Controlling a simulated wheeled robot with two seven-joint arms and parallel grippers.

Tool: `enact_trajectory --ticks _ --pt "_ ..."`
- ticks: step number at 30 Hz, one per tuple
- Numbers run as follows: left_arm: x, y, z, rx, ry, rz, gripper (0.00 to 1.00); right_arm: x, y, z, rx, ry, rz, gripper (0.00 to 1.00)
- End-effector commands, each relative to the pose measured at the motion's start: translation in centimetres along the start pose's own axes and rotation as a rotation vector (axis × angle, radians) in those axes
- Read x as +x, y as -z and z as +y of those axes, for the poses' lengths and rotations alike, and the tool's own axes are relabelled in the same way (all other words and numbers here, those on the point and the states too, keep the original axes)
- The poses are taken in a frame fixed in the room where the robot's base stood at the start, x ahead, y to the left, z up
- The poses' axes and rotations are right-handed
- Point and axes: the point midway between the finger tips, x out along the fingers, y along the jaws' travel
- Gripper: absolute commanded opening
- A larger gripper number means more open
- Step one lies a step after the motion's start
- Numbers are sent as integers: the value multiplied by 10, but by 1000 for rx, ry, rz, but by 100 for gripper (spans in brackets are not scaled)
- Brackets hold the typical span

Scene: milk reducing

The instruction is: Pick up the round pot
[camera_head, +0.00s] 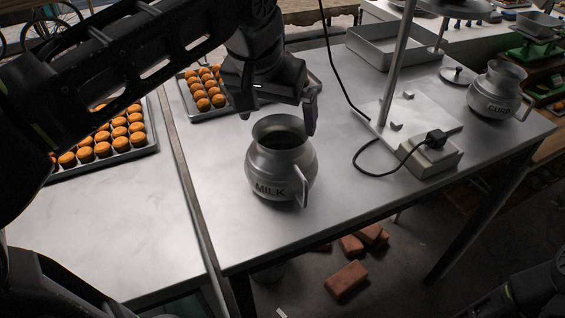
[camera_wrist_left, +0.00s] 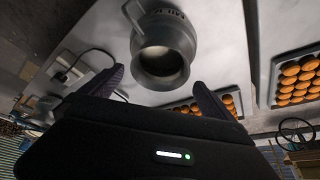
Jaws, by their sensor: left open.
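The round pot (camera_head: 279,166) is a grey metal milk pot with an open mouth, a side handle and the word MILK on its front. It stands upright on the metal table (camera_head: 216,190). My left gripper (camera_head: 278,116) is open, just above and behind the pot's rim, its fingers spread to either side. In the left wrist view the pot (camera_wrist_left: 165,45) shows its mouth beyond the open left gripper (camera_wrist_left: 160,82), with nothing between the fingers. I cannot tell whether a finger touches the rim. Only a dark part of my right arm shows at the lower right.
Trays of round orange-brown sweets (camera_head: 118,135) and (camera_head: 205,88) lie at left and behind. A metal stand base (camera_head: 415,125) with a pole, cable and plug box (camera_head: 430,155) is to the right. A pot marked CURD (camera_head: 494,92) stands at far right. Bricks (camera_head: 346,279) lie on the floor.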

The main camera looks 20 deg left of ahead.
Motion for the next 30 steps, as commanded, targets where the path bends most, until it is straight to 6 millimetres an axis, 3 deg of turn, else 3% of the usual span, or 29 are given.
enact_trajectory --ticks 3,14,24,30 --pt "15 -2 0 -1 0 -1 100 10 0 3 -1 3 2 36" --pt "18 -1 0 0 0 -1 100 11 0 2 -2 4 3 36" --pt "64 -2 0 0 0 -2 100 37 4 9 -8 12 11 36" --pt "68 0 0 0 0 0 100 37 4 9 -9 14 12 36"
